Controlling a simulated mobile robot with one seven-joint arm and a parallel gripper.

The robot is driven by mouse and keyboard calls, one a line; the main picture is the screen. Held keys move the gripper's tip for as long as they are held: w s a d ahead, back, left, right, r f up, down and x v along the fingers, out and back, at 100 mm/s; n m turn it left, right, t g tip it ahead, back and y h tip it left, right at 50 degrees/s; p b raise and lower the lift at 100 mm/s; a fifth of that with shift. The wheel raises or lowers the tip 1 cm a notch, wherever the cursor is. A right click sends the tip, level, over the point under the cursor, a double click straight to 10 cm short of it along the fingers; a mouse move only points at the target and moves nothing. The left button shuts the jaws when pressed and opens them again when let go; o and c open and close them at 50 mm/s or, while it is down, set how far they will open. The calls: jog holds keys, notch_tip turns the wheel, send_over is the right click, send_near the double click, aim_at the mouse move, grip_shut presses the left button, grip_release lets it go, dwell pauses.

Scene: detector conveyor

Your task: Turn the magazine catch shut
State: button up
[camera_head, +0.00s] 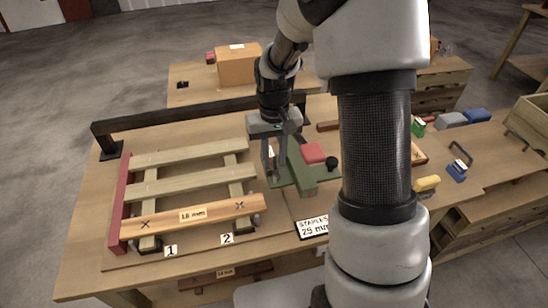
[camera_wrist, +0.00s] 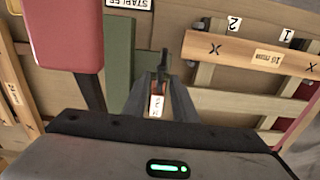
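A green staple tool (camera_head: 300,166) with a red block (camera_head: 313,152) and a black round knob (camera_head: 332,163) stands on the bench, right of the slatted wooden frame. The red part (camera_wrist: 72,35) and a green part (camera_wrist: 118,70) also show in the wrist view. My gripper (camera_head: 274,176) points down at the tool's left side. In the wrist view its fingers (camera_wrist: 162,75) taper together around a small white label, with a thin dark piece (camera_wrist: 164,57) just beyond the tips. I cannot make out the magazine catch surely, nor whether the fingers touch it.
The slatted frame (camera_head: 186,184) lies close on the left, with a labelled plank (camera_head: 170,223) in front. A staples sign (camera_head: 312,228) stands at the front. A dark bar (camera_head: 190,110) spans the back. My arm hides the bench's right middle; a yellow-handled item (camera_head: 427,183) lies beyond.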

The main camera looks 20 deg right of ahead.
aim_at(274, 161)
notch_tip(274, 161, up, 17)
jog(key=p, duration=0.1)
jog(key=shift+r, duration=0.2)
dwell(0.3)
jog(key=shift+r, duration=0.1)
jog(key=s+r+t+p, duration=0.2)
jog(key=s+r, duration=0.3)
jog(key=s, duration=0.5)
jog(key=s+r+t+p, duration=0.2)
jog(key=s+r+t, duration=0.1)
jog(key=s, duration=0.7)
jog(key=shift+a+r+t, duration=0.3)
jog(key=shift+a+r, duration=0.05)
jog(key=shift+r, duration=0.5)
